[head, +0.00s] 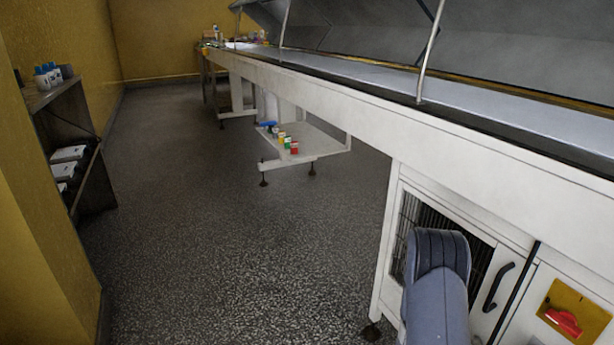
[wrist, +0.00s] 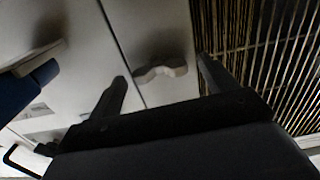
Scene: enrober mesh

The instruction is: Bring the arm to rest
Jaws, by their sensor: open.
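My gripper (wrist: 162,70) shows in the wrist view with its two dark fingers spread apart and nothing held. A grey handle-like piece (wrist: 168,71) on a pale panel appears between and beyond the fingertips; I cannot tell how far off it is. In the head view my arm is raised in front of the white machine cabinet (head: 386,262) at the lower right. My gripper cannot be made out there.
A barred grille (head: 425,214) is behind my arm, with a dark door handle (head: 498,287) and red switch (head: 563,321) to its right. A long conveyor (head: 470,95) runs above. A dark shelf (head: 88,148) stands left. The speckled floor (head: 230,240) between is clear.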

